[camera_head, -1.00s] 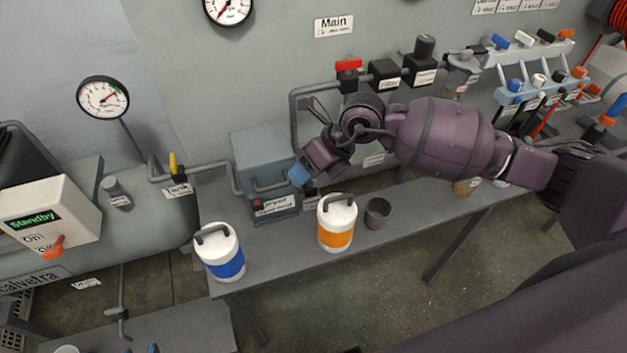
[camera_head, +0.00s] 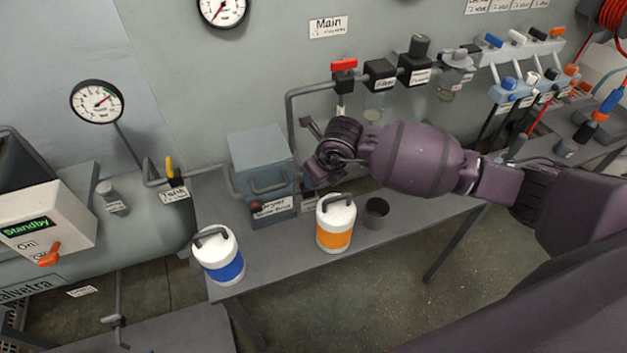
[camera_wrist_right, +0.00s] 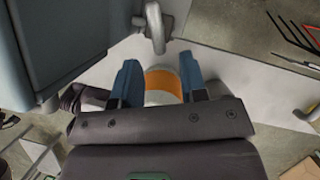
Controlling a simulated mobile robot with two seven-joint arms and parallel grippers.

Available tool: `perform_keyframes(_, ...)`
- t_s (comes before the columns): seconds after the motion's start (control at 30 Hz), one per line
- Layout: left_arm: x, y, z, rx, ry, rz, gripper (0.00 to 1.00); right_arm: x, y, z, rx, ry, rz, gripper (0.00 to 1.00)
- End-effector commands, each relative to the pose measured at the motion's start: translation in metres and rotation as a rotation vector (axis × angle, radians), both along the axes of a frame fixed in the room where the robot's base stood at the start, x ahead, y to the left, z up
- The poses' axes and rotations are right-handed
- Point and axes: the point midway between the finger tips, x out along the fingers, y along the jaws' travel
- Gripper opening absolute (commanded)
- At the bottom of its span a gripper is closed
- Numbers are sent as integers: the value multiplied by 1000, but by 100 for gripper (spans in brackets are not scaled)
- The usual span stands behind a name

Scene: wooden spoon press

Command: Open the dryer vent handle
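The dryer looks to be the grey-blue box (camera_head: 262,160) on the bench, with a curved grey bar (camera_head: 270,188) and a dark round knob (camera_head: 256,206) on its front. I cannot tell which part is the vent handle. My right gripper (camera_wrist_right: 158,62) is open, with two blue fingers apart and nothing held between them. In the head view its wrist (camera_head: 330,160) is beside the dryer's right side, and the fingertips are hidden. In the right wrist view, a curved grey piece (camera_wrist_right: 155,28) lies just beyond the fingertips. The dryer-coloured box (camera_wrist_right: 65,45) fills the left. My left gripper is not in view.
A white jug with an orange band (camera_head: 335,225) stands close below the right gripper, beside a dark cup (camera_head: 376,213). A blue-banded jug (camera_head: 218,256) stands left. Pipes and a red valve (camera_head: 343,65) are behind the arm.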

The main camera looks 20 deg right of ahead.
Motion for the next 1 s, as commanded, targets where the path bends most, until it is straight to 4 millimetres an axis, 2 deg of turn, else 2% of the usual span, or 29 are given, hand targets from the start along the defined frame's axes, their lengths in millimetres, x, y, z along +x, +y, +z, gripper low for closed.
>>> perform_keyframes(0.1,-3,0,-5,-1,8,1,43,6,3,-16,0,1,0,39)
perform_keyframes(0.23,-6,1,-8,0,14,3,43,10,5,-26,1,0,0,39)
perform_keyframes(0.63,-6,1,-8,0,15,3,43,12,6,-31,0,-1,1,39)
perform_keyframes(0.9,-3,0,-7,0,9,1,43,12,6,-31,0,-1,1,0)
perform_keyframes(1.0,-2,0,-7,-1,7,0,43,12,5,-31,0,-1,1,0)
